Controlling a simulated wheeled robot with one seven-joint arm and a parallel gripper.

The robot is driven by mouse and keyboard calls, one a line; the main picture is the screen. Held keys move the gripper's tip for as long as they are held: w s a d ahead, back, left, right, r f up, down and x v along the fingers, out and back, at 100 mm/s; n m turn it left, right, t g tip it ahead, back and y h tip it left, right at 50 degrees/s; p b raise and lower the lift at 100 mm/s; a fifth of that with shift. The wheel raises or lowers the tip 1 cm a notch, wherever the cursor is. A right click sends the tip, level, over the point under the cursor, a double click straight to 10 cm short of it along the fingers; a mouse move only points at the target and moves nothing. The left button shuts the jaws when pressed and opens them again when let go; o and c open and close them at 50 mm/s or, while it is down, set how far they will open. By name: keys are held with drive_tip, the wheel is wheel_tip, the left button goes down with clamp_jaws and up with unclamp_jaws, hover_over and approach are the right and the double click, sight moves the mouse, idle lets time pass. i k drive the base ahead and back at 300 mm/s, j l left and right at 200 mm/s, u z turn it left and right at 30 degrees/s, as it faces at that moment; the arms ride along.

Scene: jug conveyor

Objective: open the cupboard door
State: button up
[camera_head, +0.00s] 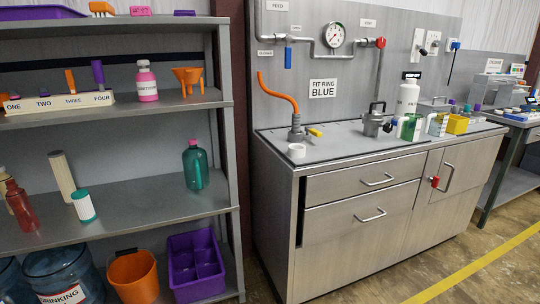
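The cupboard door (458,168) is on the right part of the steel counter's front. It looks shut, standing flush with the counter front as far as I can tell. A vertical bar handle (447,177) runs along its left side. A small red item (435,182) sits at the door's left edge beside the handle; it may be a latch or lock. My gripper is not in view.
The steel counter (275,128) has two drawers (352,178) left of the door. Its top holds a jug, bottles and a yellow box (457,124). A shelf unit (120,205) stands left. The floor (385,275) in front is clear.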

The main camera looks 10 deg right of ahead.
sight(464, 166)
drive_tip(key=i+l+z, duration=0.1)
drive_tip(key=i+z, duration=0.45)
drive_tip(key=z, duration=0.2)
drive_tip(key=i+j+z, duration=0.1)
drive_tip(key=i+z, duration=0.25)
drive_tip(key=i+l+z, duration=0.15)
drive_tip(key=i, duration=0.15)
drive_tip(key=i+l+z, duration=0.2)
drive_tip(key=i, duration=0.15)
drive_tip(key=i+l+u, duration=0.25)
drive_tip(key=i, duration=0.2)
drive_tip(key=i+l+u, duration=0.25)
drive_tip(key=i+l, duration=0.15)
